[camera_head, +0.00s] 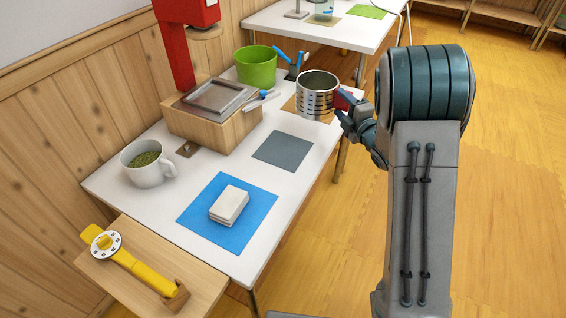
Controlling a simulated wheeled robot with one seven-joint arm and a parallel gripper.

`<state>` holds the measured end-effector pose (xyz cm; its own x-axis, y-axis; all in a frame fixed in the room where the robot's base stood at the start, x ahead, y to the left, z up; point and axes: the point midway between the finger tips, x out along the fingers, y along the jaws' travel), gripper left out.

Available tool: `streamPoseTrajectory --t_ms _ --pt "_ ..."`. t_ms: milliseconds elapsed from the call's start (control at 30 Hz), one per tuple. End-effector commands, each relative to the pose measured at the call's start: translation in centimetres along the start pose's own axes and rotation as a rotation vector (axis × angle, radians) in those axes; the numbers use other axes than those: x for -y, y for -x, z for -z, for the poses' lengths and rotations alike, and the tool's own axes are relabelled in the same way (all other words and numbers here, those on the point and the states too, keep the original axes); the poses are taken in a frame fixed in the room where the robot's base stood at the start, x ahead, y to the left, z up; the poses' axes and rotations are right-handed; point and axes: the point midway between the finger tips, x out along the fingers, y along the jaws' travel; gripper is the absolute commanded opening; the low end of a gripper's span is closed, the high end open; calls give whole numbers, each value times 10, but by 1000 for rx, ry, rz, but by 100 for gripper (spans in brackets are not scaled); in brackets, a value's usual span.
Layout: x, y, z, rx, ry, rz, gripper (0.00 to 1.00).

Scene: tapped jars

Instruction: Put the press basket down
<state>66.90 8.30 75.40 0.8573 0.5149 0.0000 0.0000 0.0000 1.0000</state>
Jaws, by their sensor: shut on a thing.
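The press basket (317,97) is a shiny metal cylinder with slots in its side and an open top. It is upright at the far right part of the white table (232,165). My gripper (342,106) reaches in from the right and is shut on the basket's right side, where a red part shows. The fingertips are small and partly hidden.
A red press with a wooden base (212,125) and metal tray stands left of the basket. A green bucket (256,66) is behind. The grey mat (283,151) is bare. A blue mat (205,222) holds folded white cloths (229,204). A mug (146,165) stands left.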

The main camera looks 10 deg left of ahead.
Motion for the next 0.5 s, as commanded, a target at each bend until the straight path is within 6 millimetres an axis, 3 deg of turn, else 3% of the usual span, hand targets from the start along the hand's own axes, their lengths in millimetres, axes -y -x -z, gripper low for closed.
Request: streamPoseTrajectory --t_ms 267,500 --pt "1 -5 1 -40 -1 -4 14" --pt "27 3 44 -45 -5 -1 14"
